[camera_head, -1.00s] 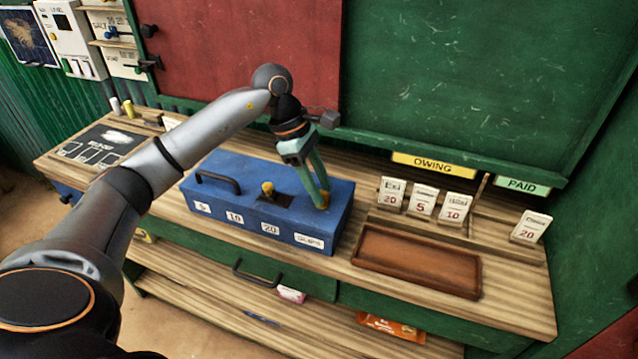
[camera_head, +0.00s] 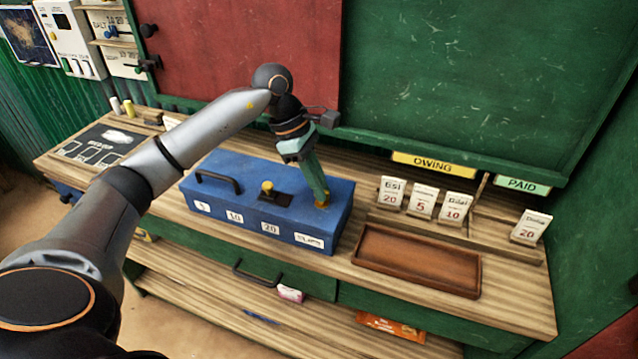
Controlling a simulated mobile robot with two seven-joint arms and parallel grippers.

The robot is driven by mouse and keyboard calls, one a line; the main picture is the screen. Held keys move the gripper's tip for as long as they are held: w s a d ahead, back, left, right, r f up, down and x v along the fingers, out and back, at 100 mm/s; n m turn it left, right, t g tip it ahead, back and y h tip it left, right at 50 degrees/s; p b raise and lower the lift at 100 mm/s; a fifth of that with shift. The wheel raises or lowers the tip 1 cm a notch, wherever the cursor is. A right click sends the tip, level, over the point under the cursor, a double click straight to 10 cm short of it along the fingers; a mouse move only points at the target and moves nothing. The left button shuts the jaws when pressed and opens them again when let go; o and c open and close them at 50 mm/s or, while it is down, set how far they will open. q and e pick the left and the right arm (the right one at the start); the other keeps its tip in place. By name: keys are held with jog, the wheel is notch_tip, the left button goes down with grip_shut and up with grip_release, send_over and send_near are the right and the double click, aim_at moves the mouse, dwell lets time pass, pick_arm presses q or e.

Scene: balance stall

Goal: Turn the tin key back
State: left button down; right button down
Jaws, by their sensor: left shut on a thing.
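The blue tin (camera_head: 225,205) sits on the wooden counter, with a dark handle (camera_head: 218,182) and a yellow knob (camera_head: 267,187) on its lid. White labels run along its front. My left gripper (camera_head: 322,202) points down at the right end of the lid. It is shut on the tin key (camera_head: 322,205), a small yellow-brown piece mostly hidden by the fingers. My right gripper is not in view.
A brown tray (camera_head: 418,262) lies on the counter right of the tin. Several price cards (camera_head: 422,201) stand behind it under the OWING sign (camera_head: 434,165). A dark board (camera_head: 95,147) lies at the counter's left end.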

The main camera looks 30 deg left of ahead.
pick_arm(q)
jog(key=shift+n, duration=0.4)
jog(key=n+t, duration=0.1)
jog(key=n, duration=0.1)
jog(key=n+y+b, duration=0.1)
jog(key=n, duration=0.1)
jog(key=shift+s+n+t+b, duration=0.1)
jog(key=shift+n+t+b, duration=0.2)
jog(key=shift+t, duration=0.1)
jog(key=n+y, duration=0.1)
jog(key=n, duration=0.2)
jog(key=n+t+y+b, duration=0.1)
jog(key=n, duration=0.2)
jog(key=shift+s+d+t+b, duration=0.1)
jog(key=shift+d+t+b, duration=0.1)
jog(key=shift+t+b, duration=0.1)
jog(key=n+y, duration=0.1)
jog(key=n, duration=0.1)
jog(key=shift+n+b, duration=0.3)
jog(key=shift+n, duration=0.1)
jog(key=n+y, duration=0.1)
jog(key=n, duration=0.1)
jog(key=shift+d+n, duration=0.15)
jog(key=shift+n, duration=0.25)
jog(key=shift+n+b, duration=0.3)
jog(key=shift+n, duration=0.2)
jog(key=shift+y, duration=0.3)
jog(key=c, duration=0.9)
grip_release()
